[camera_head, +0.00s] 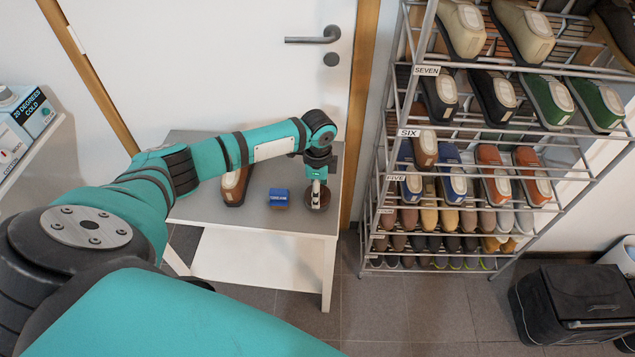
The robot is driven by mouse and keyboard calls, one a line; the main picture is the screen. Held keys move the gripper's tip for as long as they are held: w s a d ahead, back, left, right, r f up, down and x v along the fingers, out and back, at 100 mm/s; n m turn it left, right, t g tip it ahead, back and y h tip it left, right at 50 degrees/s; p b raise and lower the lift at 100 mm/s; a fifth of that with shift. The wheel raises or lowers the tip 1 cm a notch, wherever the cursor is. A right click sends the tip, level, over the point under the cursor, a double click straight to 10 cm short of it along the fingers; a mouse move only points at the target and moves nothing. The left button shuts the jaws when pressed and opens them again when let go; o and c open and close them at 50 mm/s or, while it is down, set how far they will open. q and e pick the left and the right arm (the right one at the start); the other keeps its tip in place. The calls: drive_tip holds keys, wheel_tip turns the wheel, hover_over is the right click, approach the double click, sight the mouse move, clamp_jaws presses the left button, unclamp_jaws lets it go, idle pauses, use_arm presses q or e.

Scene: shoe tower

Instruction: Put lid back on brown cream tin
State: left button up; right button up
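My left gripper (317,201) points straight down over the right end of the small grey table. Its fingers are at a dark round tin with brown on it (326,195), and they hide part of it. At this size I cannot tell whether the fingers hold a lid, touch the tin or are apart. I cannot make out a separate lid. My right gripper is not in view.
A small blue block-like item (279,198) lies just left of the tin. A brown shoe (234,187) stands further left on the grey table (205,209). A tall metal shoe rack (402,150) stands close on the right. A white door (240,60) is behind.

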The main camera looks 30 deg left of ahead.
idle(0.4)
use_arm(q)
drive_tip(key=o, duration=0.9)
drive_tip(key=shift+o, duration=0.3)
drive_tip(key=shift+o, duration=0.7)
drive_tip(key=shift+r, duration=0.15)
drive_tip(key=shift+r+p, duration=3.4)
drive_tip(key=shift+p, duration=0.5)
clamp_jaws()
